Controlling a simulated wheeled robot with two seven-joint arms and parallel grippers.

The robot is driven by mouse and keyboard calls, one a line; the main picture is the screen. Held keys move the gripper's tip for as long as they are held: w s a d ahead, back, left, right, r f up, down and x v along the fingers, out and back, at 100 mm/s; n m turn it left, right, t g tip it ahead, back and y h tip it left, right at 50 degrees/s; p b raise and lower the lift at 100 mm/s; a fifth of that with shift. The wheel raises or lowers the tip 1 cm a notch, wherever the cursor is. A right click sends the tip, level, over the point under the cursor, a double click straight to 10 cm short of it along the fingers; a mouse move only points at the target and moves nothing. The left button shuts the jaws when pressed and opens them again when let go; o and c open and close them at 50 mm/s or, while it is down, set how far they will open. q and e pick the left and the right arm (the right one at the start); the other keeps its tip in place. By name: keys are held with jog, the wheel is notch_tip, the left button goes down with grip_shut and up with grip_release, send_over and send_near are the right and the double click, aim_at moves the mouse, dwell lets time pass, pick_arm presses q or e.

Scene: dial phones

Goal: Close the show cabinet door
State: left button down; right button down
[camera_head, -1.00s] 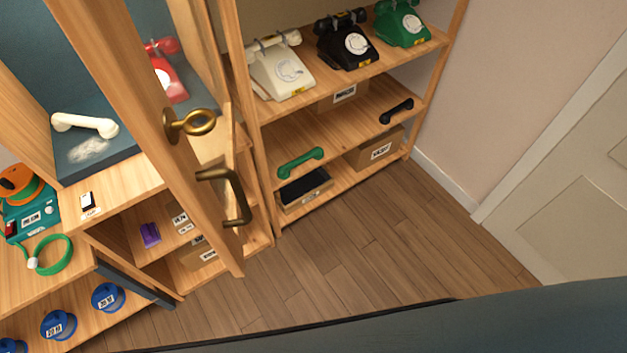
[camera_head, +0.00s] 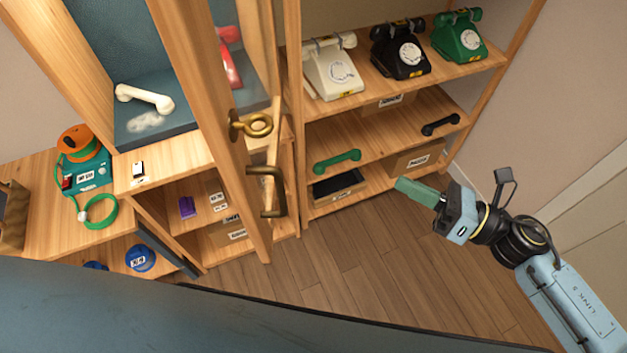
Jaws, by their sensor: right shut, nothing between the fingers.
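The show cabinet (camera_head: 165,155) stands at the left, with a blue-lined inside holding a white handset (camera_head: 145,98) and a red phone (camera_head: 229,62). Its wooden door (camera_head: 222,140) stands open, its edge toward me. A brass ring (camera_head: 252,125) and a brass pull handle (camera_head: 266,192) are on the door. My right gripper (camera_head: 408,188) is to the right of the handle, apart from it, above the floor in front of the shelf. It is shut and empty, its green fingers pointing left. My left gripper is not in view.
An open shelf (camera_head: 330,128) with cream, black and green phones stands behind the door. A side bench (camera_head: 40,225) with a teal device (camera_head: 88,172) is at the left. Wooden floor (camera_head: 350,260) is free between door and right arm. A dark surface fills the lower left.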

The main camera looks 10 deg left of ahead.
jog(key=s+a+r+n+g, duration=0.3)
jog(key=s+r+n+g, duration=0.3)
jog(key=n, duration=0.3)
jog(key=s+a+p, duration=0.1)
jog(key=a+p, duration=0.4)
jog(key=a, duration=0.8)
jog(key=shift+a+f+n, duration=0.3)
jog(key=shift+f, duration=0.05)
jog(key=shift+a, duration=0.1)
